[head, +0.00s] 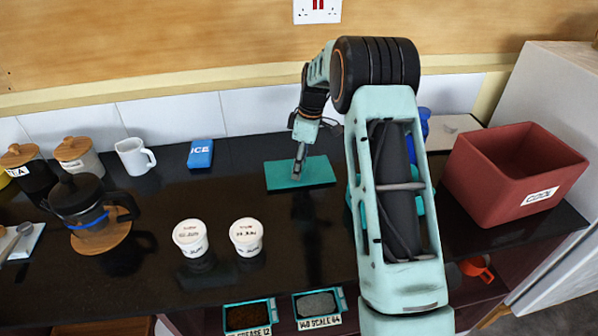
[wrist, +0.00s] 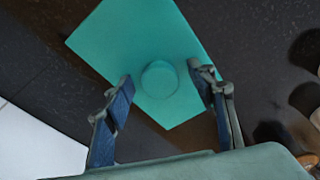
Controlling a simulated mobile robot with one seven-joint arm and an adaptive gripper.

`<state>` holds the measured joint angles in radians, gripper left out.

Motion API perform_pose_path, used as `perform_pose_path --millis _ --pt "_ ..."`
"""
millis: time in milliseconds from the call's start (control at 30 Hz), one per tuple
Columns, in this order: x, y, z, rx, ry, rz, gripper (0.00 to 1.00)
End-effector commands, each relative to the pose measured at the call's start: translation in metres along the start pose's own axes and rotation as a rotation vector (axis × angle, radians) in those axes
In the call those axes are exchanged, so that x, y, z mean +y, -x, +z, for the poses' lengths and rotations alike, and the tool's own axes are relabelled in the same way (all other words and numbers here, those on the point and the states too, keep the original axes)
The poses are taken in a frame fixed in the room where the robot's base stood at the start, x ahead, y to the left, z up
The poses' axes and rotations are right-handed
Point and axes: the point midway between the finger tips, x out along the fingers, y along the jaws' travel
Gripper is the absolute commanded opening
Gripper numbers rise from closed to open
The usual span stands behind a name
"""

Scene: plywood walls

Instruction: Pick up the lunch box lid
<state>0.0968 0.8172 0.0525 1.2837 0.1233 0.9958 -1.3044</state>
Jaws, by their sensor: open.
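The lunch box lid (head: 318,173) is a flat teal rectangle lying on the dark worktop, near the tiled wall. In the wrist view the lid (wrist: 125,45) has a round raised knob (wrist: 159,79) of the same colour in its middle. My gripper (head: 299,173) is over the lid, pointing down. In the wrist view my gripper (wrist: 160,88) is open, one finger to each side of the knob, with gaps between. I cannot tell how high the fingertips are above the lid. My arm hides part of the worktop to the right of the lid.
A blue ice pack (head: 201,154) and a white jug (head: 135,156) stand left of the lid. Two white tubs (head: 191,238) (head: 246,236) stand in front. A dark coffee pot (head: 83,202) is further left. A red crate (head: 513,175) is at the right. Worktop around the lid's left is clear.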

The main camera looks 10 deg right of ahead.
Motion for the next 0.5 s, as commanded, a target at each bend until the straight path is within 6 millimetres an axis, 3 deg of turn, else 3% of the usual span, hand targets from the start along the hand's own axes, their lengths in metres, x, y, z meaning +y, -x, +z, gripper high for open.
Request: perform_pose_path --millis 67,400,500 --pt "0.0 0.0002 -0.0001 0.0 0.0 0.0 0.51" --pt "0.0 0.0006 -0.0001 0.0 0.0 0.0 0.13" --pt "0.0001 0.0008 -0.0002 0.0 0.0 0.0 0.07"
